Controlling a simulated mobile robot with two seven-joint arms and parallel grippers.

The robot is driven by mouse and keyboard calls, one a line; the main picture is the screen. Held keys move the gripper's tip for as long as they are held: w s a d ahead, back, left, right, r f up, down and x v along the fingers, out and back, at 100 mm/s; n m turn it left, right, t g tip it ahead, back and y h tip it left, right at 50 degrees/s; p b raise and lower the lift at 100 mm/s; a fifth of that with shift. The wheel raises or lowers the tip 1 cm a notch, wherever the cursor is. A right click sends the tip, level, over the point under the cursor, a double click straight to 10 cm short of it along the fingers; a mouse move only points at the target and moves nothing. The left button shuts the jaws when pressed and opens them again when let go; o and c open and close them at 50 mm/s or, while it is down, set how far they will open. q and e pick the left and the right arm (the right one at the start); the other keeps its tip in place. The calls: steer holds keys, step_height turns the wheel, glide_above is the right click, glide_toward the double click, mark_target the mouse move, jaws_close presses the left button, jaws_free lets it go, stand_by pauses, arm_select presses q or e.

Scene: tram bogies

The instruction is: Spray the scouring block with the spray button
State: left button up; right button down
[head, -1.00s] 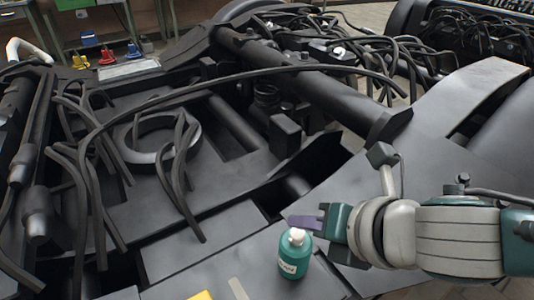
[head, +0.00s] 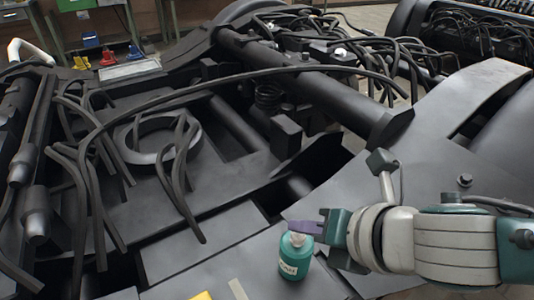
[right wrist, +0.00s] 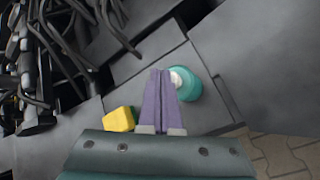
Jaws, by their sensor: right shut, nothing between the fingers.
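The teal spray bottle (head: 294,263) with a pale label stands on the dark metal plate in the head view. Its white spray button (head: 297,240) is on top. My right gripper (head: 298,227) is shut and empty, its purple fingers at the button. In the right wrist view the shut fingers (right wrist: 161,74) lie beside the white button (right wrist: 178,77) and partly cover the bottle (right wrist: 187,86); I cannot tell whether they touch it. The scouring block (right wrist: 120,119), yellow with a green side, lies left of the fingers. Only its yellow corner (head: 202,296) shows in the head view. My left gripper is out of view.
Black cables (head: 90,180) and a ring (head: 157,141) lie over the bogie frame at left. A thick dark tube (head: 320,85) crosses behind. A pale strip (head: 238,289) lies between block and bottle. Bare plate (head: 215,249) is left of the bottle.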

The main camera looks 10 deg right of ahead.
mark_target(302, 240)
steer(key=shift+f+b, duration=0.3)
steer(key=shift+f, duration=0.15)
stand_by(0.6)
steer(key=shift+r, duration=0.2)
steer(key=shift+r+p, duration=0.75)
steer(key=shift+p, duration=0.4)
steer(key=shift+r, duration=0.15)
step_height(302, 240, up, 5)
steer(key=p, duration=0.5)
steer(key=shift+p, duration=0.3)
